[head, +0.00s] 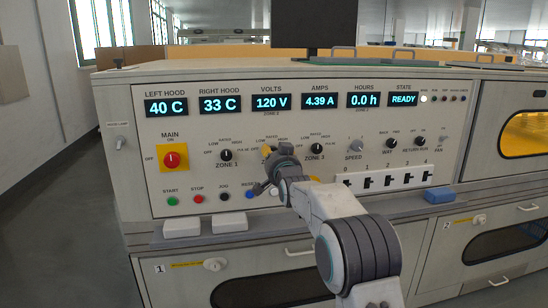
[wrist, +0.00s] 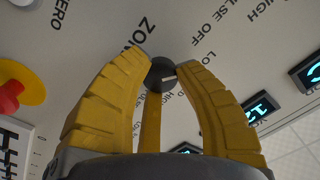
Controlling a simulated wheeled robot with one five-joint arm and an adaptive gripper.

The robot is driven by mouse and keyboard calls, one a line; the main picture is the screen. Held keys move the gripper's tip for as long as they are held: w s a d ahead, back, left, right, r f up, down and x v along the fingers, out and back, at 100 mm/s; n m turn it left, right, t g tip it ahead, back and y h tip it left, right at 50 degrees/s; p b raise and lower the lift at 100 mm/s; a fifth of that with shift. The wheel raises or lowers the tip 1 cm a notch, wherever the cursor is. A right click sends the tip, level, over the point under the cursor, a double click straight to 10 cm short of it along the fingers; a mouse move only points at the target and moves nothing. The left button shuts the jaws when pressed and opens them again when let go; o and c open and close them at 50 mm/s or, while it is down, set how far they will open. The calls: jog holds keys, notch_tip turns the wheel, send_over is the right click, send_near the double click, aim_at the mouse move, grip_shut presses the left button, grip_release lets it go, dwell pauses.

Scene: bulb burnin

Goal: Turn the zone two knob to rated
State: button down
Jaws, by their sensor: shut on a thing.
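The zone two knob is a small black knob (wrist: 155,72) with a pale mark, on the light panel in the wrist view. My gripper (wrist: 162,68) has its yellow fingertips closed on the knob's two sides. The pale mark faces roughly toward the displays, but the label it points to cannot be read. Printed words beside the knob are partly hidden by the fingers. In the head view my gripper (head: 268,172) covers the knob, between the zone 1 knob (head: 226,155) and the zone 3 knob (head: 317,149). The volts display (head: 271,102) reads 120 V.
The main switch (head: 172,159) is red on a yellow plate at left. Coloured buttons (head: 198,199) line the lower panel. A row of black slide switches (head: 388,181) is at right. A blue block (head: 439,196) lies on the ledge. A red button on yellow (wrist: 12,92) is near my gripper.

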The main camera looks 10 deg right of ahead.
jog(key=m+b, duration=0.2)
jog(key=m, duration=0.8)
jog(key=shift+r+m, duration=0.15)
jog(key=shift+m, duration=0.25)
dwell(0.4)
jog(key=c, duration=0.9)
grip_release()
jog(key=shift+o, duration=0.2)
jog(key=s, duration=1.2)
